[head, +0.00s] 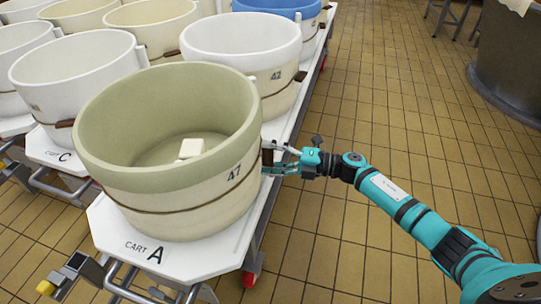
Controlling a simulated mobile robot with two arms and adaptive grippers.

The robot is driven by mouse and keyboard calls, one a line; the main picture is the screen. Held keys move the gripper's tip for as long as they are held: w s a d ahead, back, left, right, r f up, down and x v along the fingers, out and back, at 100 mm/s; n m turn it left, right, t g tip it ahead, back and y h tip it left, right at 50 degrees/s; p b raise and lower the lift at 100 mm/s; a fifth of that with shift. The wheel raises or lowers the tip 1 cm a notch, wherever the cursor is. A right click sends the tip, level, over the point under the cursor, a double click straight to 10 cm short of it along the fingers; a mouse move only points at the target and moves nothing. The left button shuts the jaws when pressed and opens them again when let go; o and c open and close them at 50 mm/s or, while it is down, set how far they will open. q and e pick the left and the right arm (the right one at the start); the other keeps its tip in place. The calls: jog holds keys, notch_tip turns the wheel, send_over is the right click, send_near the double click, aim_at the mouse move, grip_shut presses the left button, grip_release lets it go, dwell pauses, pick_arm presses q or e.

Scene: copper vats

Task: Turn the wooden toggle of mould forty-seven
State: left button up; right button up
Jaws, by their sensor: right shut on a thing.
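Mould 47 (175,195) is a large round tub, green above and cream below, with a cord around it and "47" on its side. It stands at the front of the white cart A (200,262). Its dark wooden toggle (267,157) is on the right side of the tub. My right gripper (276,160) reaches in from the right and is shut on the toggle, its fingers partly hiding it. My left gripper is out of view.
Mould 42 (243,45) stands behind on the same cart, with a blue-rimmed tub (275,5) farther back. Cart C (62,150) with more white tubs is at left. A large dark vat (508,70) stands at upper right.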

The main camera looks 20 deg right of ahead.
jog(key=o, duration=1.2)
jog(key=shift+c, duration=0.2)
jog(key=shift+d, duration=0.15)
jog(key=v, duration=1.1)
jog(key=shift+s+d, duration=0.2)
jog(key=shift+d, duration=0.15)
jog(key=shift+a+f, duration=0.1)
jog(key=shift+f, duration=0.05)
